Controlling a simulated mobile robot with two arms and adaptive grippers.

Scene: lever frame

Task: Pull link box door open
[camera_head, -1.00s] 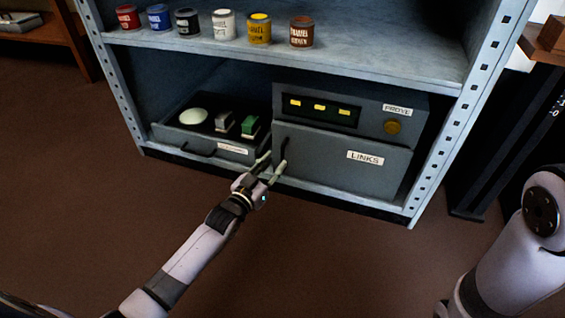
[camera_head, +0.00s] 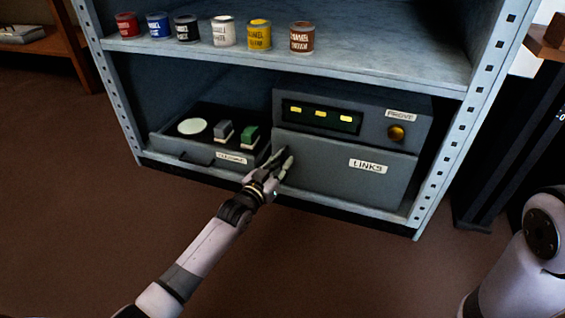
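The link box (camera_head: 350,115) stands on the lower shelf. Its grey door, labelled LINKS (camera_head: 340,170), looks closed against the box front. My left gripper (camera_head: 286,155) is at the left edge of this door, where the handle is, and covers the handle. Its fingers are close together, but I cannot tell whether they grip the handle. My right gripper is out of view; only part of my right arm shows at the lower right.
A tray (camera_head: 200,155) with a white disc, a grey block and a green block sits left of the box. Several paint tins (camera_head: 222,32) line the upper shelf. The shelf's right post (camera_head: 455,140) stands near the box. The floor in front is clear.

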